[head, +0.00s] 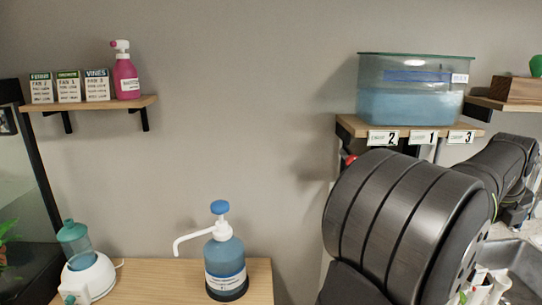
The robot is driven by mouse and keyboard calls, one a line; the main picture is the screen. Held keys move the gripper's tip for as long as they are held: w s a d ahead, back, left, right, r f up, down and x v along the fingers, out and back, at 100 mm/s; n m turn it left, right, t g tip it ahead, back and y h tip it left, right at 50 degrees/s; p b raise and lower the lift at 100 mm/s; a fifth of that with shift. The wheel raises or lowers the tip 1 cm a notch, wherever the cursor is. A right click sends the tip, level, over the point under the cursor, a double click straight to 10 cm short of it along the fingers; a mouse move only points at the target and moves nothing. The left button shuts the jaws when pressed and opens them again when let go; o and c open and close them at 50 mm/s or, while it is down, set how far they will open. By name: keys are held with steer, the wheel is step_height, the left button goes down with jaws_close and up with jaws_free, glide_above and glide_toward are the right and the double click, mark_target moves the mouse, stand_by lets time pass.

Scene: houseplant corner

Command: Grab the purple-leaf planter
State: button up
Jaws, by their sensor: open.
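No purple-leaf planter can be made out in the head view. My arm fills the lower right of the picture and reaches back toward the right edge, where its far links hang over a grey sink-like basin (522,262). I cannot make out my gripper's fingers there. My arm hides much of the area behind it, at the lower right.
A blue pump bottle (226,265) and a white device with a teal tank (90,272) stand on a wooden surface (150,280). A clear bin (410,92) sits on a numbered shelf. A left shelf (90,103) holds seed packets and a pink spray bottle (126,75).

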steer(key=c, duration=1.6)
steer(key=shift+o, duration=0.2)
steer(key=n+g+y, duration=0.2)
steer(key=n+y, duration=0.2)
steer(key=n, duration=1.4)
glide_above(479, 289)
step_height(479, 289, down, 2)
step_height(479, 289, down, 16)
steer(key=shift+w+d+f, duration=0.1)
steer(key=shift+f, duration=0.15)
